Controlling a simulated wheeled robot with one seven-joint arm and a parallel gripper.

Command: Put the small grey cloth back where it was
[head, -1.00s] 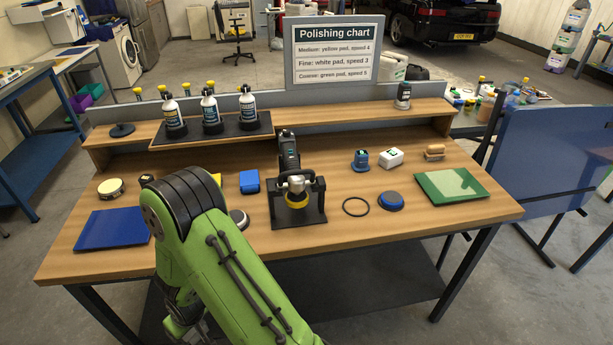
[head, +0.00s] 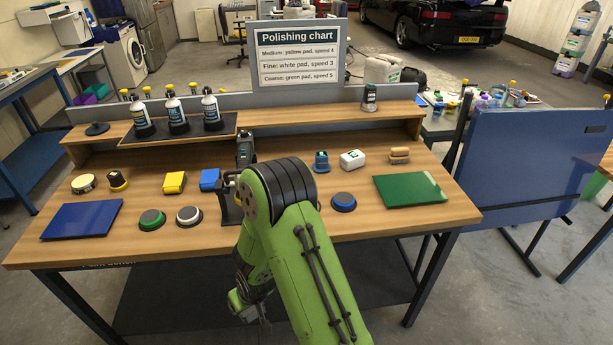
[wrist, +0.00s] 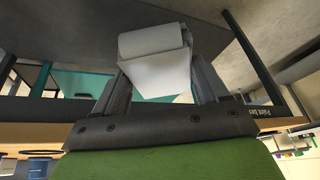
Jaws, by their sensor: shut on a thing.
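The small grey cloth (wrist: 152,75) shows pale grey and folded in the wrist view, pinched between the two fingers of my gripper (wrist: 158,88). Part of it hangs below the fold. In the head view my gripper (head: 246,306) is low in front of the bench's front edge, mostly hidden by my green arm. I cannot make out the cloth there.
A green pad (head: 151,220), a white pad (head: 189,216) and a blue pad (head: 343,202) lie near the front. My arm partly hides the polisher (head: 229,207). Bottles (head: 175,114) stand on the raised shelf. A blue panel (head: 535,155) stands right of the bench.

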